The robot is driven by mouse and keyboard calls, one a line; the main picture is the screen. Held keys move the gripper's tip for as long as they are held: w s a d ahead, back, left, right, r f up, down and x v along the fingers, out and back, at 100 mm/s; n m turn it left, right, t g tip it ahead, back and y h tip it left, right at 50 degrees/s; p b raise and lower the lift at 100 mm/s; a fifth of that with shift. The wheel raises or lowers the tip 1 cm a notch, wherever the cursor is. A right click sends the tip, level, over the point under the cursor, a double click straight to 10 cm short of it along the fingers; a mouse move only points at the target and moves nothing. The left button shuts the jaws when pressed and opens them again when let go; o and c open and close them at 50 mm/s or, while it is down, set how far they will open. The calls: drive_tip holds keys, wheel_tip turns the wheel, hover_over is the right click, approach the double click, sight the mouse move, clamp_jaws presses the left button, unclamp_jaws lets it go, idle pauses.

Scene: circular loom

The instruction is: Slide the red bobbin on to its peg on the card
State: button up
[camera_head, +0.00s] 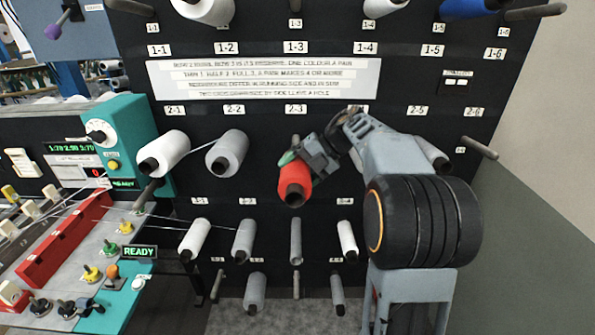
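The red bobbin (296,178) is in front of the dark card (265,125), below the label 2-3. Its dark end faces me and tilts slightly down. My gripper (300,160) reaches in from the upper right and its fingers are closed about the upper part of the red bobbin. My arm covers the part of the card below label 2-4.
A white bobbin (165,152) and a grey bobbin (228,151) hang to the left. A bare peg (480,148) juts out at right. More bobbins and pegs sit below. A teal control box (130,135) and a console with a red bar (62,240) stand left.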

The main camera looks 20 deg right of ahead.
drive_tip(key=shift+w+d+f+p, duration=0.1)
drive_tip(key=shift+w+d+p, duration=0.2)
drive_tip(key=shift+w+p, duration=0.55)
drive_tip(key=shift+w+d+f+p, duration=0.1)
drive_tip(key=shift+w+d+p, duration=0.15)
drive_tip(key=shift+w+p, duration=0.6)
drive_tip(key=shift+w, duration=0.1)
drive_tip(key=shift+w+d+f, duration=0.1)
drive_tip(key=shift+w+d, duration=0.15)
drive_tip(key=shift+w, duration=0.55)
drive_tip(key=shift+w+d+f, duration=0.15)
drive_tip(key=shift+w+d, duration=0.1)
drive_tip(key=shift+w, duration=0.5)
drive_tip(key=shift+w+d+f, duration=0.1)
drive_tip(key=shift+w+d, duration=0.15)
drive_tip(key=shift+w, duration=0.55)
drive_tip(key=shift+w+d+f, duration=0.1)
drive_tip(key=shift+w+d, duration=0.15)
drive_tip(key=shift+w, duration=0.55)
drive_tip(key=shift+w+d+f, duration=0.15)
drive_tip(key=shift+w+d, duration=0.1)
drive_tip(key=shift+w, duration=0.5)
drive_tip(key=shift+w+d+f, duration=0.1)
drive_tip(key=shift+w+d, duration=0.15)
drive_tip(key=shift+w, duration=0.55)
drive_tip(key=shift+w+d, duration=0.1)
drive_tip(key=shift+w, duration=0.05)
drive_tip(key=shift+w, duration=0.15)
drive_tip(key=o, duration=1.5)
drive_tip(key=shift+c, duration=0.2)
